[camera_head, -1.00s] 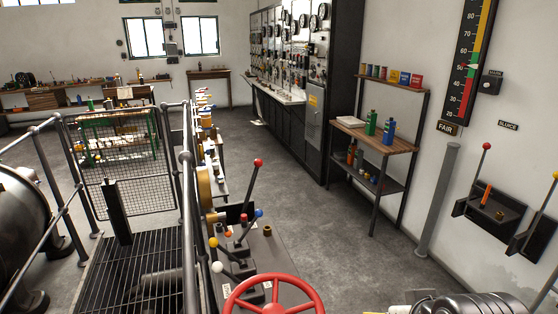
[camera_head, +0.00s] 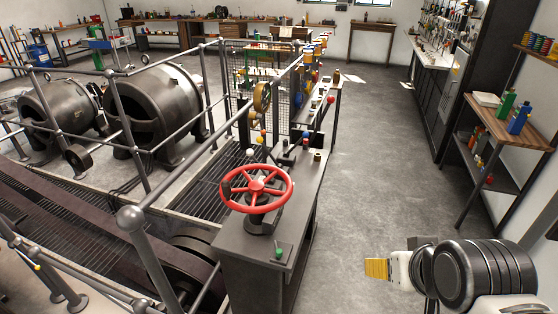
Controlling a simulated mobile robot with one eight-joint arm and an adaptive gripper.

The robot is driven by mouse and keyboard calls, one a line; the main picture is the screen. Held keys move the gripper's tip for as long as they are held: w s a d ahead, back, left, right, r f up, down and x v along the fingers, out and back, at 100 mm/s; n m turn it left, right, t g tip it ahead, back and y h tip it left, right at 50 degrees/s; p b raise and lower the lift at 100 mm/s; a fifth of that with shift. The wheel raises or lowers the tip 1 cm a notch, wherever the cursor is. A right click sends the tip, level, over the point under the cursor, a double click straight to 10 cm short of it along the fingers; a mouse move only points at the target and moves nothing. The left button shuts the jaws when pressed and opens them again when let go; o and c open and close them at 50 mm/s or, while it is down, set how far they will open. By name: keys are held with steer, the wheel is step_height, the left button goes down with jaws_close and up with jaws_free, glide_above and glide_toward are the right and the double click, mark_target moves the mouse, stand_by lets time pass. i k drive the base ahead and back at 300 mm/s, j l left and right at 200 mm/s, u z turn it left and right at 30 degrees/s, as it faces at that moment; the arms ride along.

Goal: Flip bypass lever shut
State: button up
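A dark control stand (camera_head: 262,238) stands in the middle, with a red handwheel (camera_head: 257,187) on top. A short lever with a green knob (camera_head: 278,251) is at its near end. Behind the wheel are levers with a white knob (camera_head: 251,153), a red knob (camera_head: 331,99) and other small coloured knobs. No readable label shows which one is the bypass lever. My gripper (camera_head: 377,268) is at lower right, seen as a yellow ribbed end on my pale and black arm. It is over the floor, right of the stand, apart from every lever. Its fingers cannot be made out.
Grey railings (camera_head: 131,217) and a floor grating (camera_head: 190,200) lie left of the stand, with large dark machines (camera_head: 160,105) beyond. A shelf table (camera_head: 500,125) with bottles stands at right. The floor (camera_head: 370,165) between is clear.

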mark_target(305, 134)
steer(key=k+l+u, duration=0.25)
steer(key=l, duration=0.15)
steer(key=k+l+u, duration=0.25)
steer(key=i+l, duration=0.3)
steer(key=i, duration=0.25)
steer(key=i+l+u, duration=0.15)
steer(key=i+l, duration=0.15)
steer(key=i, duration=0.3)
steer(key=i+l, duration=0.4)
steer(key=i, duration=0.15)
